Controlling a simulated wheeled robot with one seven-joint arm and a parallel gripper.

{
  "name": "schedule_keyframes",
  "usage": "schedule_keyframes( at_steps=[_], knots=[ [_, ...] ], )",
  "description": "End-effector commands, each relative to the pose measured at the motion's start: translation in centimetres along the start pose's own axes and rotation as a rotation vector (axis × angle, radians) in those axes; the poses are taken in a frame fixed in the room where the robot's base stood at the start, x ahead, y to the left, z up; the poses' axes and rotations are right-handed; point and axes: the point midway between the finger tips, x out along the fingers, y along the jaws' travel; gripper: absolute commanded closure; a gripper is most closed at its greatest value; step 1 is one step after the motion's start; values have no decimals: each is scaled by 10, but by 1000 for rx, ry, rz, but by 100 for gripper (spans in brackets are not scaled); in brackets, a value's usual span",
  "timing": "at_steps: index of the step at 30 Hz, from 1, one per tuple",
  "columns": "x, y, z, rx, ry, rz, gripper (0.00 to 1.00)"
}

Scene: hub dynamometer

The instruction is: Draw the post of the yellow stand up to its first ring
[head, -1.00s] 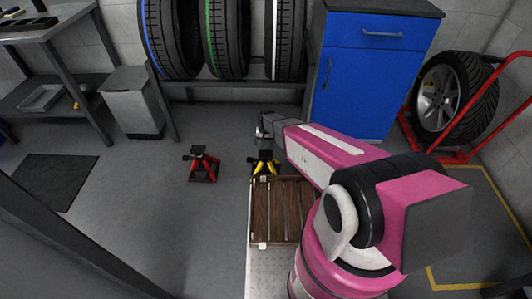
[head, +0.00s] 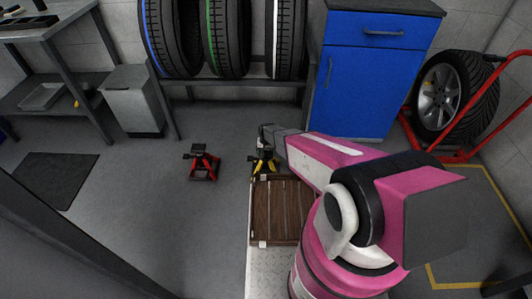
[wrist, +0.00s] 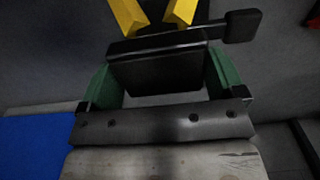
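The yellow stand (head: 262,167) is on the floor beside the far end of the slatted wooden platform in the head view. Its yellow legs (wrist: 155,12) show at the top of the wrist view, with the black top of its post (wrist: 155,68) below them. A black handle (wrist: 242,26) sticks out to the right. My gripper (wrist: 160,75) is down at the stand, with one green finger on each side of the black post top. The fingers are very close to its sides; I cannot tell whether they press on it. The post's rings are not visible.
A red stand (head: 202,163) is on the floor to the left. The wooden platform (head: 262,215) is in front of the yellow stand. A blue cabinet (head: 350,95) and a tyre rack (head: 235,84) stand behind.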

Motion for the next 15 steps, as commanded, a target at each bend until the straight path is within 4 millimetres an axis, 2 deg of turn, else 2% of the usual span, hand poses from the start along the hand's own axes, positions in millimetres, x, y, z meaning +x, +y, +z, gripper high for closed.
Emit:
schedule_keyframes(
  at_steps=[1,2,5,12,15],
  knots=[
    [0,0,0,0,0,0,49],
    [0,0,0,0,0,0,54],
    [-3,0,0,0,0,0,53],
    [-35,0,1,0,1,0,53],
    [-40,0,0,0,0,0,53]
  ],
)
